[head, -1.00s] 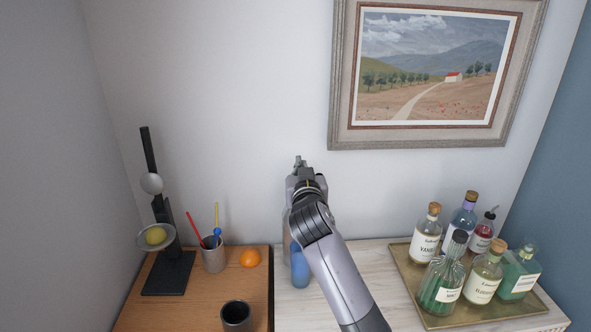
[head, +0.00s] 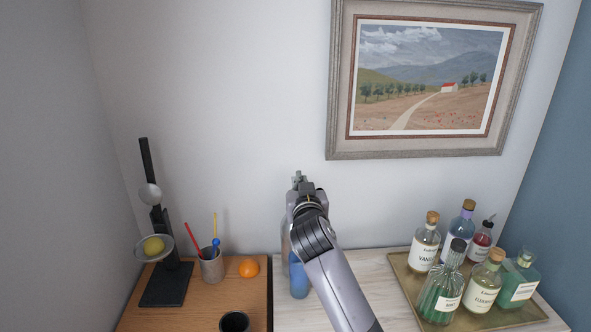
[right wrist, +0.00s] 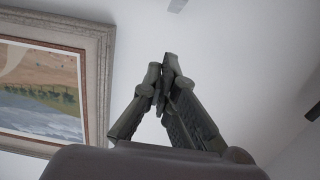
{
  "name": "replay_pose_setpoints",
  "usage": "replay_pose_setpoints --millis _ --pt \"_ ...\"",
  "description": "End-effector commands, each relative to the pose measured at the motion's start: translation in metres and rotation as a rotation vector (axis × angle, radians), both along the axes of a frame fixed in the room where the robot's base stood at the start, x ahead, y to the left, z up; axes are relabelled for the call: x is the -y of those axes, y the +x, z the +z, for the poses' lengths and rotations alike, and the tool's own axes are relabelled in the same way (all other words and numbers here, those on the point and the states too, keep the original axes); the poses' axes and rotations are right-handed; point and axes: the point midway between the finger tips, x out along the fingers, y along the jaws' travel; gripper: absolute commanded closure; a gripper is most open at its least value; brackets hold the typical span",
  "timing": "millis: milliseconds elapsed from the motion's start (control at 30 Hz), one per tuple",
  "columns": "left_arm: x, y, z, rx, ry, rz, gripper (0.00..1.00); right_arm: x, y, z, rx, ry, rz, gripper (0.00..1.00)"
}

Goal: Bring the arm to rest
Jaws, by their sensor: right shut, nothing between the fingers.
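My right arm rises from the bottom of the head view. My right gripper (head: 298,178) is in front of the pale wall, above the counter and left of the framed painting. In the right wrist view its two fingers (right wrist: 164,75) meet at the tips, shut with nothing between them. My left gripper is not in view. Behind the right arm stands a blue bottle (head: 298,277), partly hidden by the arm.
A tray (head: 407,290) of several bottles stands at right. At left are a black juicer stand (head: 166,283) with a lemon (head: 154,246), a cup (head: 212,266) with stirrers, an orange (head: 249,267) and a dark cup (head: 235,322). A framed painting (head: 337,100) hangs on the wall.

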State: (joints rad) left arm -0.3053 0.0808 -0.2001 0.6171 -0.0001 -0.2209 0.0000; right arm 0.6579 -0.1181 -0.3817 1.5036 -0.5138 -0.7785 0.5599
Motion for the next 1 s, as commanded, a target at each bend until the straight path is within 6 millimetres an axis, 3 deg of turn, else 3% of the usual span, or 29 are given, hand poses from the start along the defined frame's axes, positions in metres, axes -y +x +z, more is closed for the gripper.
replay_pose_setpoints --millis 167,267,367,500,600,700,1000 --pt "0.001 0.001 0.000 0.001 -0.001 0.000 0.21 0.032 -0.036 -0.077 -0.160 0.010 -0.036 1.00" --pt "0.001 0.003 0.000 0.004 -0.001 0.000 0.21 0.056 -0.078 -0.137 -0.300 0.011 -0.057 1.00" --pt "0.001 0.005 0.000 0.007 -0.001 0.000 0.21 0.079 -0.128 -0.190 -0.444 0.005 -0.067 1.00" --pt "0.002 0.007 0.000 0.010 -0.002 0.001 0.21 0.106 -0.212 -0.251 -0.650 -0.017 -0.059 1.00" --pt "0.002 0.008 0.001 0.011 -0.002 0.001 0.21 0.120 -0.272 -0.279 -0.781 -0.038 -0.037 1.00" --pt "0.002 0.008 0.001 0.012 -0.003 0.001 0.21 0.128 -0.318 -0.294 -0.877 -0.056 -0.014 1.00" --pt "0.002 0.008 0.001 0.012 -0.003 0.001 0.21 0.142 -0.417 -0.310 -1.073 -0.103 0.059 1.00"
